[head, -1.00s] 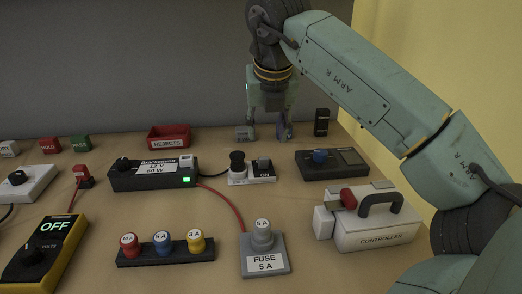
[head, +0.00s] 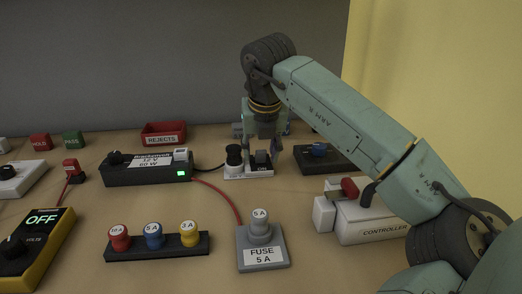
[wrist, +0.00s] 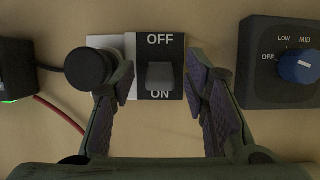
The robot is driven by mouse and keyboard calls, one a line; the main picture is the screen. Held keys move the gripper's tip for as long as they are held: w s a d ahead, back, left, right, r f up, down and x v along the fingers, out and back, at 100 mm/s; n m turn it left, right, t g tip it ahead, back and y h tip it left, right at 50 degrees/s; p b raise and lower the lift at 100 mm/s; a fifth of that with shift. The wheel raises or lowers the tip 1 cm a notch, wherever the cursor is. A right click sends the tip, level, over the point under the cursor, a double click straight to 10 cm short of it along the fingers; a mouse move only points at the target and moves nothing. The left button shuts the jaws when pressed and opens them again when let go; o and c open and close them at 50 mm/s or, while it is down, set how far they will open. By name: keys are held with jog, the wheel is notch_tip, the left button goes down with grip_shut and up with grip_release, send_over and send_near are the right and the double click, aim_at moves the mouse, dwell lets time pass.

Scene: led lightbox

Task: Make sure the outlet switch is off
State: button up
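The outlet switch (wrist: 160,76) is a grey rocker on a black plate, with OFF printed above it and ON below it in the wrist view. The rocker sits nearer the ON label. In the head view the outlet unit (head: 235,173) stands behind the fuse holder, with a black plug (wrist: 90,70) in its left side. My gripper (wrist: 165,85) is open, with its two purple-padded fingers apart on either side of the switch, the left one overlapping the plug's edge. It holds nothing.
A dark box with a blue knob (wrist: 299,66) is close to the right finger. The black power supply (head: 140,174) with a green light stands left of the outlet. The fuse holder (head: 263,260) and the controller box (head: 372,224) are in front. A red rejects bin (head: 163,133) is behind.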

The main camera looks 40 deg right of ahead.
grip_shut()
dwell(0.3)
jog(key=shift+r, duration=0.1)
jog(key=g+p, duration=0.1)
jog(key=p, duration=0.1)
jog(key=y+p, duration=0.1)
jog(key=p, duration=0.1)
jog(key=shift+w+d+r+g, duration=0.2)
jog(key=shift+w+r+g, duration=0.1)
jog(key=shift+r+g, duration=0.1)
jog(key=g+p, duration=0.1)
jog(key=p, duration=0.1)
jog(key=w+g+y+p, duration=0.1)
jog(key=p, duration=0.2)
jog(key=shift+d+r, duration=0.1)
jog(key=shift+d, duration=0.1)
jog(key=shift+w+d+f+g+y+p, duration=0.2)
jog(key=shift+g+y+p, duration=0.4)
jog(key=shift+p, duration=0.6)
jog(key=shift+w+d+f+g+y+p, duration=0.15)
jog(key=shift+f+g+y, duration=0.15)
jog(key=shift+g, duration=0.3)
jog(key=shift+w+d+f+g+y+p, duration=0.1)
jog(key=shift+f+g+y+p, duration=0.15)
jog(key=shift+g, duration=0.35)
